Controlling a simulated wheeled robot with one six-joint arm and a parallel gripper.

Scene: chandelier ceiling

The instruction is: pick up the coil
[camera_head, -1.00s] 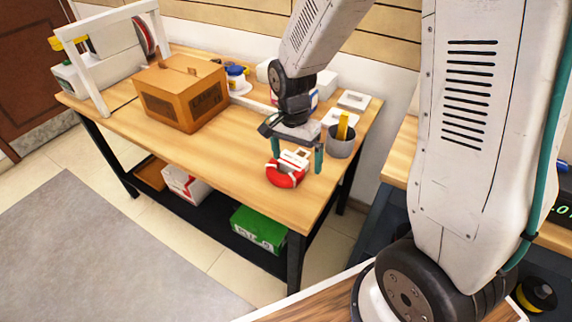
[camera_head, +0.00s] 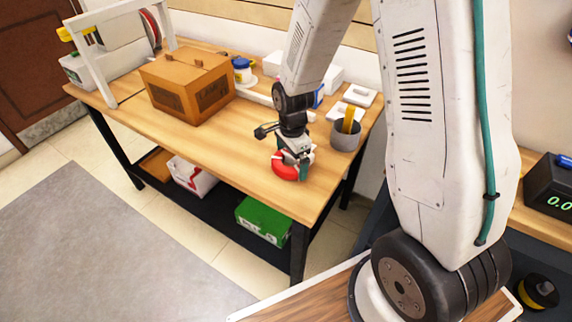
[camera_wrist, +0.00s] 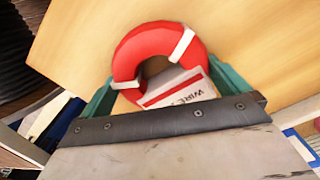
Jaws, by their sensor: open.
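The coil (camera_head: 284,171) is a red ring with white bands and a white label. It lies on the wooden table (camera_head: 220,150) near its front right corner. My gripper (camera_head: 297,168) is right above it and partly hides it in the head view. In the wrist view the coil (camera_wrist: 131,52) shows ahead of my gripper (camera_wrist: 165,92), with its label end between the two teal fingers. The fingers are open, one on each side of it. The wrist view does not clearly show whether they touch it.
A grey cup (camera_head: 345,136) with a yellow item stands behind the gripper to the right. A cardboard box (camera_head: 180,90) sits further left. White boxes and a blue-and-white container (camera_head: 242,70) stand along the back. The table's middle is clear.

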